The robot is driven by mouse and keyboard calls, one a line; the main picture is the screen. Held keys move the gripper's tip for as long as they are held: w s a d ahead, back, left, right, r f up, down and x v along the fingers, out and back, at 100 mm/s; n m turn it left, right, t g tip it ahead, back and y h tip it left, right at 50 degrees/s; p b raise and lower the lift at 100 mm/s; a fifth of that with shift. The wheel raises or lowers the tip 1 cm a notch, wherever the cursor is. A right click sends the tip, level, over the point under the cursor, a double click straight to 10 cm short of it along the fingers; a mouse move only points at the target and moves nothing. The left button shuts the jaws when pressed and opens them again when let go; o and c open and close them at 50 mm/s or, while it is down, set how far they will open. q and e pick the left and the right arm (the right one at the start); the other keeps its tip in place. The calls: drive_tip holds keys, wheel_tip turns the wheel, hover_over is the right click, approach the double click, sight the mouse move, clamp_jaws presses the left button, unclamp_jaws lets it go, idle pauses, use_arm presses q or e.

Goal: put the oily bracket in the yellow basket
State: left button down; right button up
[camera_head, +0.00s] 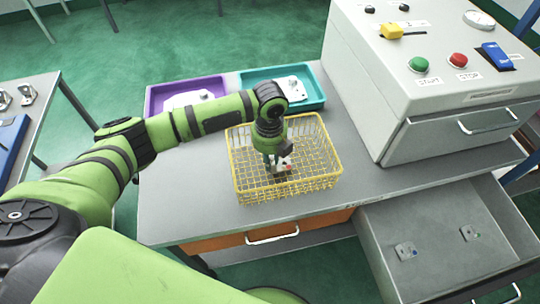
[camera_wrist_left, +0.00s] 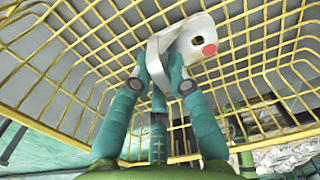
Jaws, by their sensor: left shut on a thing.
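The yellow wire basket (camera_head: 238,182) stands on the grey bench; its mesh (camera_wrist_left: 60,55) also surrounds the view from my left wrist. My left gripper (camera_head: 274,164) reaches down inside the basket's rim. In the left wrist view its teal fingers (camera_wrist_left: 161,78) are shut on the upright flange of a pale metal bracket (camera_wrist_left: 190,42). The bracket has a dark hole and a red spot, and it also shows small in the head view (camera_head: 285,165). I cannot tell whether it touches the basket floor. No oil is clearly visible on it. My right gripper is out of view.
A purple tray (camera_head: 156,100) and a teal tray (camera_head: 313,93), each with pale castings, stand behind the basket. A grey machine (camera_head: 395,115) with start and stop buttons stands right. An open metal drawer (camera_head: 440,245) with small parts is at lower right. The bench's front left is clear.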

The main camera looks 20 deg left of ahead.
use_arm(q)
drive_tip(key=shift+f, duration=0.1)
drive_tip(key=c, duration=1.6)
unclamp_jaws()
drive_tip(key=shift+f, duration=0.1)
drive_tip(key=o, duration=0.4)
wheel_tip(320, 180, up, 12)
drive_tip(key=shift+r+b, duration=0.25)
drive_tip(key=shift+b, duration=0.7)
